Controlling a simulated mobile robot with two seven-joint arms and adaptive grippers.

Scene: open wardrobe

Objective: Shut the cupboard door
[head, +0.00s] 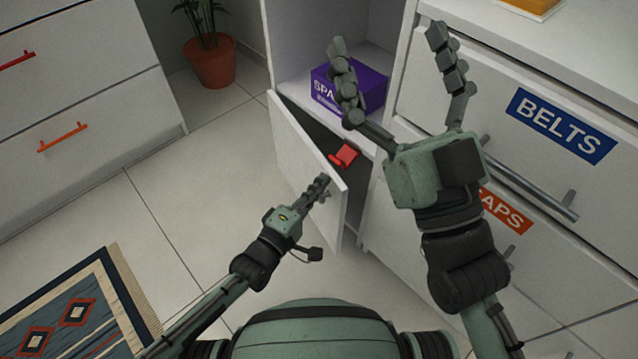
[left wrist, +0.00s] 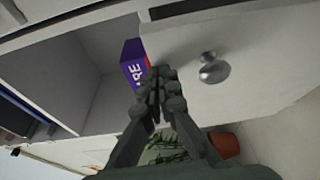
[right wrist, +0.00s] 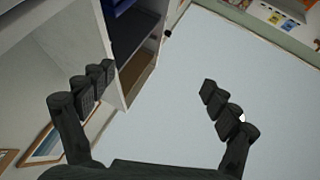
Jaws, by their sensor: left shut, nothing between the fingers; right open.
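The white cupboard door (head: 305,160) stands ajar in the head view, its free edge toward me and a dark gap behind it. In the left wrist view the door (left wrist: 265,70) carries a round metal knob (left wrist: 214,68). My left gripper (head: 323,183) is shut and empty near the door's free edge; whether it touches the door is unclear. It also shows in the left wrist view (left wrist: 160,80), beside the knob. My right gripper (head: 388,42) is open and empty, raised in front of the cupboard and the drawer unit; its fingers are wide apart in the right wrist view (right wrist: 157,82).
A purple box (head: 372,93) sits on the cupboard shelf, and a red object (head: 343,156) shows behind the door. Drawers labelled BELTS (head: 560,125) stand at right with a bar handle (head: 530,180). A plant pot (head: 210,63) and patterned rug (head: 70,315) lie left, with clear floor between.

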